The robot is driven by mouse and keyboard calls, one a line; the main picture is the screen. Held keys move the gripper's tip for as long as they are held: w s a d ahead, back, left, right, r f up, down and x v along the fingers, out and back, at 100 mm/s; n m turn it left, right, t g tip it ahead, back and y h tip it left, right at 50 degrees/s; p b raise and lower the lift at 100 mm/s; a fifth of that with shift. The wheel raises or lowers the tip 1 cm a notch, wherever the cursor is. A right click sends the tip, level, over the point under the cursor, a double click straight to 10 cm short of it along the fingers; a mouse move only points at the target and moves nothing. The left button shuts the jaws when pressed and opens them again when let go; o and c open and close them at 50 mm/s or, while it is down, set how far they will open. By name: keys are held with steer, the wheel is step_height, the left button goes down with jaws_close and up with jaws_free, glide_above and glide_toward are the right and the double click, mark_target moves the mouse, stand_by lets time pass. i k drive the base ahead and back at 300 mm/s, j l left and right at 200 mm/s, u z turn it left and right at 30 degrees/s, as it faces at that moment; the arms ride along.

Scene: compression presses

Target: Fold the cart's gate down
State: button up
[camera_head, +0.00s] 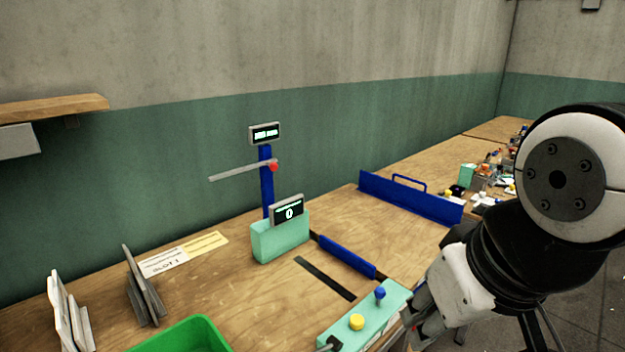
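A long blue panel with a blue loop handle (410,198), which looks like the gate, stands upright across the wooden surface right of centre. I cannot tell from this view where the cart begins. My gripper (418,318) is low at centre right, by the right end of a mint control box (372,318). It is apart from the blue panel. Its fingers are partly hidden and dark, so their opening is unclear.
A mint block with a display (280,236) and a blue post (267,183) with a grey arm stand on the bench. A green bin (185,335) and grey plates (143,287) are at front left. Several small items (485,180) crowd the far right.

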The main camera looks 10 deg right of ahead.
mark_target(451, 212)
steer(key=i+l+u, duration=0.1)
steer(key=l, duration=0.55)
steer(key=i+l, duration=0.1)
steer(key=l, duration=0.55)
steer(key=i+l+u, duration=0.15)
steer(key=l, duration=0.5)
steer(key=i+l, duration=0.25)
steer(key=i+l+u, duration=0.15)
steer(key=l, duration=0.3)
steer(key=i+l, duration=0.25)
steer(key=i+l+u, duration=0.15)
steer(key=l, duration=0.35)
steer(key=i+l, duration=0.25)
steer(key=l, duration=0.15)
steer(key=i+l+u, duration=0.15)
steer(key=l, duration=0.25)
